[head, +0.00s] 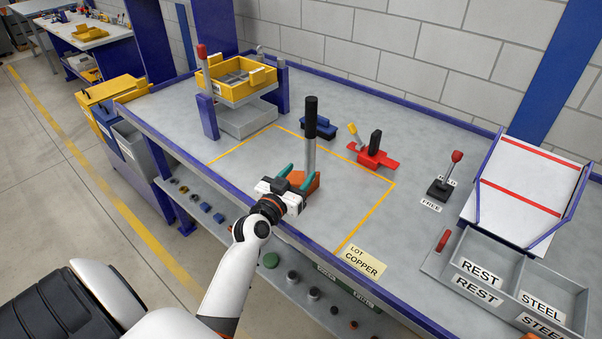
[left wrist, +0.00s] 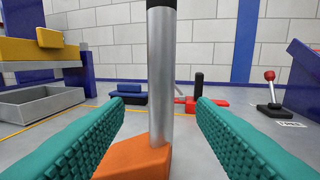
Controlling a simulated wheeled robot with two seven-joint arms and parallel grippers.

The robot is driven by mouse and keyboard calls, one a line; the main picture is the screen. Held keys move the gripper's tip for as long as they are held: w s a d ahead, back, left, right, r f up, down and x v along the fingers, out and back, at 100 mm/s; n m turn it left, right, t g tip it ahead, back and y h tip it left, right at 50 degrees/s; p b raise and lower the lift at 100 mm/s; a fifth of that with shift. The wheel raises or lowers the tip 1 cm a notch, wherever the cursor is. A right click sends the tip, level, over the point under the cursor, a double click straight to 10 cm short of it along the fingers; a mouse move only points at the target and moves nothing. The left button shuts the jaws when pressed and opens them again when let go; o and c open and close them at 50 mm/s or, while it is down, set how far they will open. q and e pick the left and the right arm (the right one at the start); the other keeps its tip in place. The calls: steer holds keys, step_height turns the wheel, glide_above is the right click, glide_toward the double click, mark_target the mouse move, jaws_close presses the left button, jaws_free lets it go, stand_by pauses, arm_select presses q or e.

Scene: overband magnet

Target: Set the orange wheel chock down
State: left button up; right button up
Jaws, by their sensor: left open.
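The orange wheel chock (head: 309,184) rests on the grey bench top inside the yellow outline. A silver post with a black grip (head: 310,128) stands upright from it. In the left wrist view the chock (left wrist: 135,160) and its post (left wrist: 160,75) lie between the two teal fingers. My left gripper (head: 297,176) is open around the post at low height. Gaps show between post and fingers in the left wrist view (left wrist: 160,120). The near part of the chock is partly hidden by the gripper in the head view. My right gripper is not in view.
A red clamp-like piece (head: 376,155) and a blue block (head: 318,127) lie behind. A yellow tray (head: 240,76) on a stand is at left, a lever (head: 445,180) at right. Bins marked REST and STEEL (head: 480,268) are front right. Bench around the chock is clear.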

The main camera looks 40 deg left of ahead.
mark_target(307, 165)
arm_select(q)
steer(key=shift+w+a, duration=0.15)
steer(key=shift+w, duration=1.1)
steer(key=shift+w+a, duration=0.1)
steer(key=shift+w, duration=0.55)
steer(key=shift+w+a+f+p, duration=0.1)
steer(key=shift+w+p, duration=0.2)
steer(key=shift+w, duration=0.9)
steer(key=shift+w+a+f+p, duration=0.1)
steer(key=shift+w+p, duration=0.15)
steer(key=shift+w, duration=0.9)
steer(key=shift+s, duration=0.1)
jaws_close()
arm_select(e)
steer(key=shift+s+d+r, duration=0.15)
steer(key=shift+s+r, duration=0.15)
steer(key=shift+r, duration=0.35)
arm_select(q)
steer(key=shift+r, duration=0.15)
